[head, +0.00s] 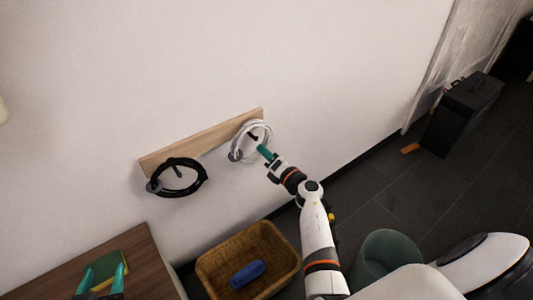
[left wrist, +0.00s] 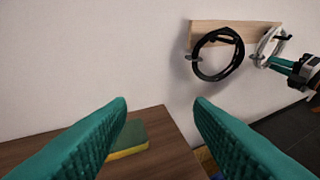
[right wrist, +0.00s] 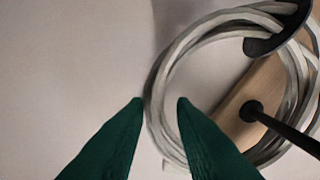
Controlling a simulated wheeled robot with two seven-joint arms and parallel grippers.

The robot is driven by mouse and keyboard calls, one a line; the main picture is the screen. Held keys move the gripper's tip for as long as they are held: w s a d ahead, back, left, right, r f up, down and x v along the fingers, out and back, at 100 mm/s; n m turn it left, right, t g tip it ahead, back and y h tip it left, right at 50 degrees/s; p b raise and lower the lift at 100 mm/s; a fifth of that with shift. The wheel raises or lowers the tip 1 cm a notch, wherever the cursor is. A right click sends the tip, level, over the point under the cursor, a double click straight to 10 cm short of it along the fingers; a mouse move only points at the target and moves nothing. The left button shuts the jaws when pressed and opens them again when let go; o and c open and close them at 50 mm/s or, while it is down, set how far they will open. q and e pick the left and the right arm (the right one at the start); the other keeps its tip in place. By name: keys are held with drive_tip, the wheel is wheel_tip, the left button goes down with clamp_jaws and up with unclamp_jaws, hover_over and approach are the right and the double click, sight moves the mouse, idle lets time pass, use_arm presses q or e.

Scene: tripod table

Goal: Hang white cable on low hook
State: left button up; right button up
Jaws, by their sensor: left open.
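The white cable (head: 267,128) is a coil at the right end of a wooden board (head: 205,138) on the wall. A dark peg (head: 252,136) shows inside the coil, and a grey disc (head: 235,156) is at its lower left. My right gripper (head: 264,152) is at the coil's lower right. In the right wrist view its fingers (right wrist: 160,102) are on either side of the white strands (right wrist: 166,125), closed in to about their thickness. My left gripper (head: 102,278) is open and empty above the wooden table; its spread fingers (left wrist: 160,102) show in the left wrist view.
A black cable coil (head: 200,167) hangs at the board's left end. A green and yellow sponge (head: 105,268) lies on the table (head: 150,262). A wicker basket (head: 215,268) with a blue object (head: 247,274) stands below. A black box (head: 460,115) is at the right.

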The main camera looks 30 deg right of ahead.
drive_tip(key=o, duration=0.4)
drive_tip(key=shift+o, duration=0.2)
use_arm(q)
drive_tip(key=s+a+f+g+y+p, duration=0.1)
drive_tip(key=s+a+f+g+p, duration=0.1)
drive_tip(key=s+f+g, duration=0.3)
drive_tip(key=shift+s+a+f+y, duration=0.25)
drive_tip(key=shift+s+f+y, duration=0.05)
drive_tip(key=shift+s+f, duration=0.1)
use_arm(e)
drive_tip(key=s+d, duration=0.1)
drive_tip(key=s, duration=1.1)
drive_tip(key=shift+d, duration=0.35)
